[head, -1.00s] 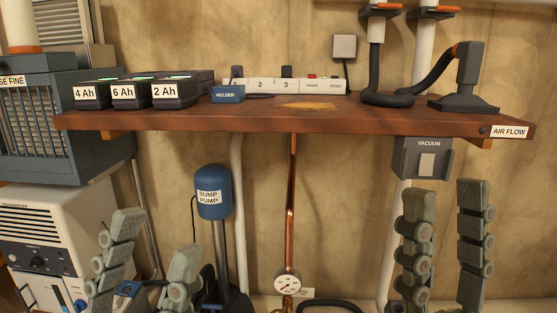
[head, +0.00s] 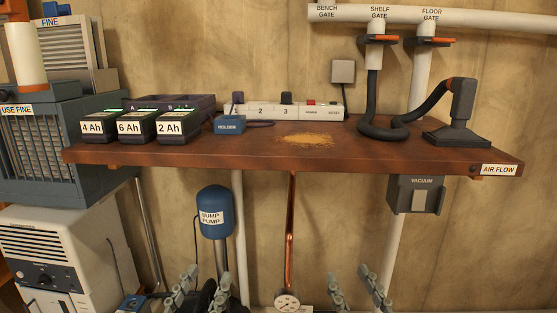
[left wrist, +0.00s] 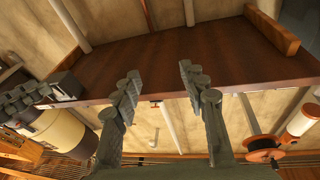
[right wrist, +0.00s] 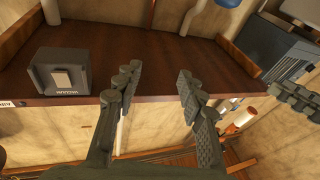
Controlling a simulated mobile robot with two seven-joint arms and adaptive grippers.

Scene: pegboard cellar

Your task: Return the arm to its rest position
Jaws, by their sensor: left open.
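My left gripper (head: 201,287) is low in the head view, in front of the sump pump's lower part and below the shelf. It is open, and its fingers stand apart with nothing between them in the left wrist view (left wrist: 159,80). My right gripper (head: 356,288) is low and right of the pressure gauge, also below the shelf. Its fingers are apart and empty in the right wrist view (right wrist: 158,80). Both arms are mostly hidden below the head view's lower edge.
The wooden shelf (head: 400,155) carries battery packs (head: 157,130), a power strip (head: 280,111), sawdust (head: 308,138) and a vacuum nozzle (head: 456,115). Below it are the sump pump (head: 214,212), copper pipe (head: 291,230), gauge (head: 287,302) and vacuum box (head: 415,194). A white machine (head: 45,250) stands left.

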